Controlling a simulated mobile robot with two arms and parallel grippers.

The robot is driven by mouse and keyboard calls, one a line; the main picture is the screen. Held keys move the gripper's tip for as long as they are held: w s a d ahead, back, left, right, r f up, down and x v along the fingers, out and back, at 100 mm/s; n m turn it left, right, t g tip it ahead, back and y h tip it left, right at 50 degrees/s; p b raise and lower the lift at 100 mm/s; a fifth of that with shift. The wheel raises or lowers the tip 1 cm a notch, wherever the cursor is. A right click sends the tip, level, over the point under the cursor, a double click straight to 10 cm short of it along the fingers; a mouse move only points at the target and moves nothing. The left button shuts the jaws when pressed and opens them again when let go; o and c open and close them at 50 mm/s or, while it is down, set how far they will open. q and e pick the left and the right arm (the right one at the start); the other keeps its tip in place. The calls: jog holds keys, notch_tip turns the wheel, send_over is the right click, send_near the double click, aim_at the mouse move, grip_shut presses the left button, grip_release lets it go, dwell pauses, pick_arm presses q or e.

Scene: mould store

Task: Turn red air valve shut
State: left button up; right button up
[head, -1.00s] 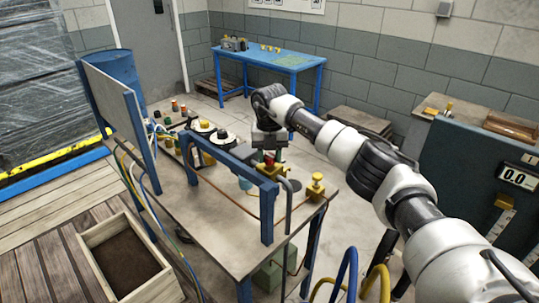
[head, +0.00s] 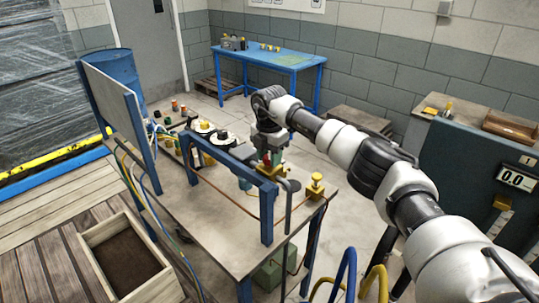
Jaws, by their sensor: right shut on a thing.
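The red air valve (head: 267,157) is on the workbench (head: 215,225), by the blue frame's top bar. Only a small bit of red shows under my right gripper. My right gripper (head: 271,158) reaches down from the right and is shut on the valve. The gripper covers most of the valve, so its exact angle cannot be told. Yellow parts show just below it. My left gripper is not in view.
A blue frame (head: 225,160) stands along the bench beside the gripper. A yellow fitting (head: 316,185) stands at the bench's right corner. Spools (head: 222,138) sit behind. A wooden box (head: 125,260) lies at lower left. A blue table (head: 270,60) stands at the back.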

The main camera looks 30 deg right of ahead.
jog(key=m, duration=0.4)
jog(key=shift+r+m+p, duration=0.15)
jog(key=shift+m+p, duration=0.15)
jog(key=shift+p, duration=0.05)
jog(key=shift+m+p, duration=0.55)
jog(key=shift+m, duration=2.05)
jog(key=o, duration=0.9)
